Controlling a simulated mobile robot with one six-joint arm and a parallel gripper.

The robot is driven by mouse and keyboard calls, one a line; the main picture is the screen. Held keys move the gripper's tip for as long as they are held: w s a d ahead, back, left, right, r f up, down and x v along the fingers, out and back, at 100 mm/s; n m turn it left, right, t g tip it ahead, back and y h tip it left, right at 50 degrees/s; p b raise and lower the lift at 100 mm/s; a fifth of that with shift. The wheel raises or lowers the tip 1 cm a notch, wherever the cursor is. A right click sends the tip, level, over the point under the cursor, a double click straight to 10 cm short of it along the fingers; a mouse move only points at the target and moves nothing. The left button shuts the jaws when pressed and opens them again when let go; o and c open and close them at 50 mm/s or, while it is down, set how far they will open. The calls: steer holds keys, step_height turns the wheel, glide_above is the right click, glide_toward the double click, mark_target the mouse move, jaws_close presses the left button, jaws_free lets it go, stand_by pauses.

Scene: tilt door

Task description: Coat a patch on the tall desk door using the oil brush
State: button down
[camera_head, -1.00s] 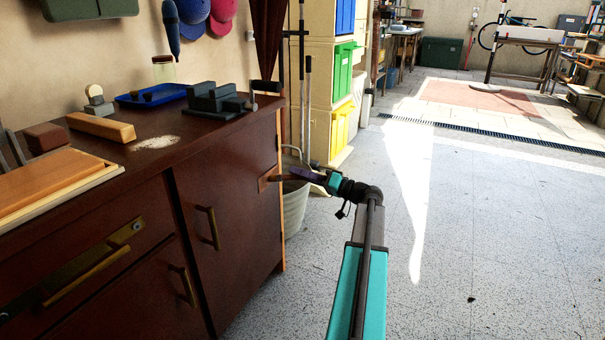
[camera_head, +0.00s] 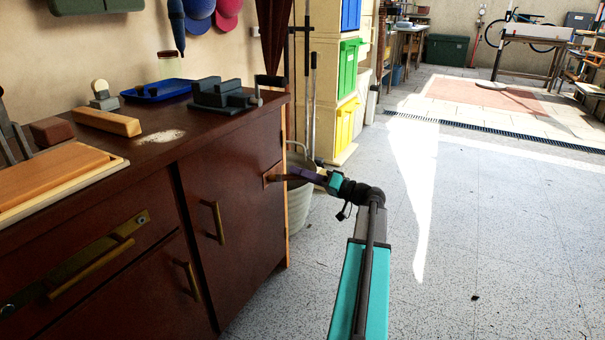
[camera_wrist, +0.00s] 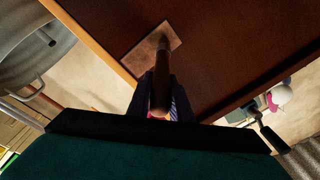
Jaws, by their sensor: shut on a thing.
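The tall desk door (camera_head: 232,222) is dark red-brown, with a vertical brass handle (camera_head: 218,222) on its left part. It looks closed. A lighter brown patch (camera_head: 267,181) is on the door near its right edge; it also shows in the wrist view (camera_wrist: 140,58). My gripper (camera_head: 300,174) is shut on the oil brush (camera_head: 281,178) just right of the door. In the wrist view the brush (camera_wrist: 162,72) points away from my gripper (camera_wrist: 160,108), and its tip overlaps the patch. The tip appears to touch the door. My fingers partly hide the brush handle.
The desk top holds a vise (camera_head: 222,96), a blue tray (camera_head: 157,90) and a wooden block (camera_head: 107,121). A pale bucket (camera_head: 299,195) stands just behind my gripper, beside the desk.

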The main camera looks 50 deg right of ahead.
steer(key=shift+s+a, duration=0.2)
steer(key=shift+a, duration=0.35)
steer(key=shift+s+a, duration=0.15)
steer(key=shift+a, duration=0.35)
steer(key=shift+s, duration=0.1)
steer(key=shift+r+b+v, duration=0.15)
steer(key=shift+b+v, duration=0.05)
steer(key=shift+v, duration=1.25)
steer(key=shift+r+b+v, duration=0.15)
steer(key=shift+v, duration=1.3)
steer(key=shift+v, duration=1.5)
steer(key=shift+r, duration=0.45)
steer(key=shift+s+d+r+p, duration=0.1)
steer(key=shift+r+p, duration=0.55)
steer(key=shift+p, duration=0.1)
steer(key=shift+s+d+r+p, duration=0.1)
steer(key=shift+s+r+p, duration=0.05)
steer(key=shift+r+p, duration=0.6)
steer(key=shift+r+p, duration=0.3)
steer(key=shift+p, duration=0.05)
